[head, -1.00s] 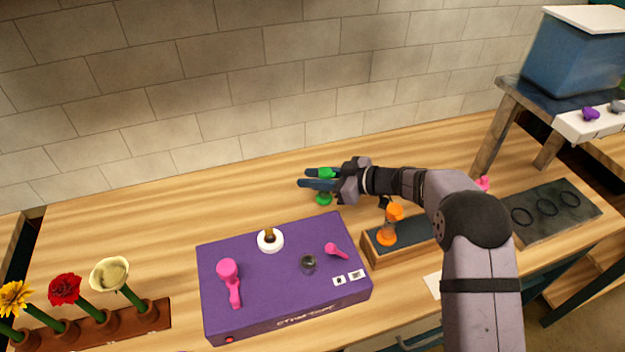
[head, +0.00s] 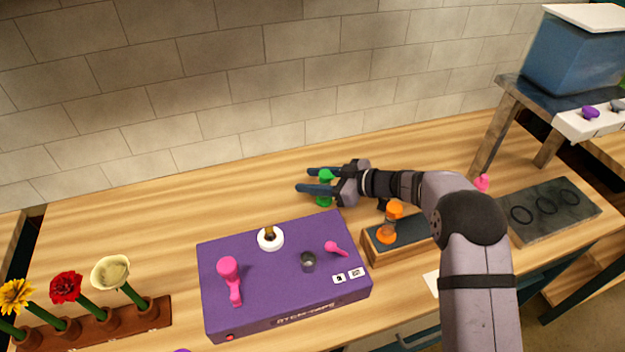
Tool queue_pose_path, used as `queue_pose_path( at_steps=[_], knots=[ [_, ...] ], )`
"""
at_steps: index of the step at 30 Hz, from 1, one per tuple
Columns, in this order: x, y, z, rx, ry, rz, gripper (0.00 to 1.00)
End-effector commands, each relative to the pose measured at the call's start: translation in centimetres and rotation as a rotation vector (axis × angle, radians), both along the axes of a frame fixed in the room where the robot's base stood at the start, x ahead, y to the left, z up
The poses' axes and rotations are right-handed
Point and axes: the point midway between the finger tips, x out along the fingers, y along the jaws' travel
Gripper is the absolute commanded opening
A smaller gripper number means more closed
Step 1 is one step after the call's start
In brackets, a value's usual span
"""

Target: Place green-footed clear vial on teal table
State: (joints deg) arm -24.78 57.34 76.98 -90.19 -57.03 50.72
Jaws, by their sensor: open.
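The green-footed clear vial (head: 324,189) stands upright on the wooden worktop, behind the purple box. It has a green top and a green foot; its clear middle is mostly hidden by a finger. My gripper (head: 320,179) comes in from the right with its two dark blue fingers apart, one on the far side and one on the near side of the vial. I cannot tell whether either finger touches it. A raised table with a worn blue-grey top (head: 508,86) and wooden legs stands at the back right; no other clearly teal tabletop shows.
The purple box (head: 285,285) holds pink scoops, a white ring and a dark cup. An orange-footed vial (head: 388,225) stands on a wooden tray (head: 377,257). A blue tank (head: 570,55) occupies part of the raised table. A dark slab (head: 530,225) lies right; flowers stand at left.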

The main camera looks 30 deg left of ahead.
Motion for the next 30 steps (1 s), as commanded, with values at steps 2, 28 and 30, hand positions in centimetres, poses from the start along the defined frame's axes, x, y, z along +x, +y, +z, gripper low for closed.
queue_pose_path(
  at_steps=[2,28,30],
  knots=[
    [0.1,-0.2,0.3,0.0,-0.001,-0.001,0.42],
    [0.0,-4.6,8.9,0.0,-0.001,0.0,0.42],
    [0.0,-4.6,9.0,0.0,-0.001,0.0,0.42]
  ],
)
